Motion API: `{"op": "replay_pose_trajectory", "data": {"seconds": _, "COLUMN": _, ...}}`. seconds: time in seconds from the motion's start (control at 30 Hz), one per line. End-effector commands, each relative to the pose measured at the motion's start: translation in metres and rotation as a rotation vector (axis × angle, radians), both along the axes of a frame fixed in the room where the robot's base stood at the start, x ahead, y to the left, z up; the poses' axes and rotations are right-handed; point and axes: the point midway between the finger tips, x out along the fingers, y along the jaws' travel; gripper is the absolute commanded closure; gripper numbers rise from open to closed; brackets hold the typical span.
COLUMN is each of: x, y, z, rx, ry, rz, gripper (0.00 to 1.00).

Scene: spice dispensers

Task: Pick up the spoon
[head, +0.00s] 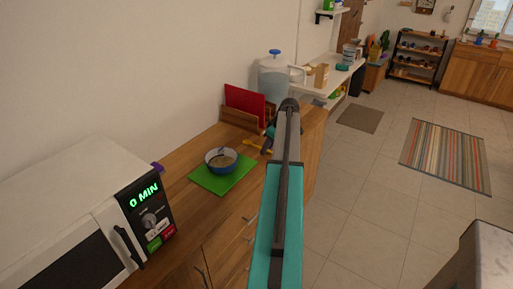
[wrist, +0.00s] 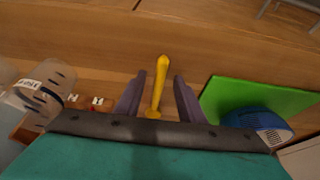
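A yellow spoon (wrist: 160,85) lies on the wooden counter in the wrist view, its narrow part pointing up the picture. In the head view the yellow spoon (head: 256,147) shows on the counter beyond the bowl. My gripper (wrist: 160,76) is open, with one purple-grey finger on each side of the spoon and a gap at both sides. How far the fingertips are above the counter is hard to tell. My gripper is partly hidden by my arm in the head view (head: 267,141).
A blue bowl (head: 213,165) with food sits on a green board (head: 234,178) close to the spoon. A red board (head: 244,102) stands in a wooden holder against the wall, near a water jug (head: 273,78). A microwave (head: 70,203) stands at the near left.

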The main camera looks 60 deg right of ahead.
Motion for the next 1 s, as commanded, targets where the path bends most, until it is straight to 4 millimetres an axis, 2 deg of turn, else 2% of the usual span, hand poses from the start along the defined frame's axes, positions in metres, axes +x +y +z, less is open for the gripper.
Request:
{"op": "replay_pose_trajectory", "data": {"seconds": 0.2, "x": -0.0004, "y": -0.0003, "z": 0.0003, "rx": 0.0, "ry": 0.0, "rz": -0.001, "gripper": 0.65}}
{"op": "replay_pose_trajectory", "data": {"seconds": 0.43, "x": -0.0007, "y": -0.0004, "z": 0.0003, "rx": 0.0, "ry": 0.0, "rz": -0.001, "gripper": 1.0}}
{"op": "replay_pose_trajectory", "data": {"seconds": 1.0, "x": -0.0008, "y": -0.0011, "z": 0.0049, "rx": -0.001, "ry": -0.001, "rz": -0.002, "gripper": 1.0}}
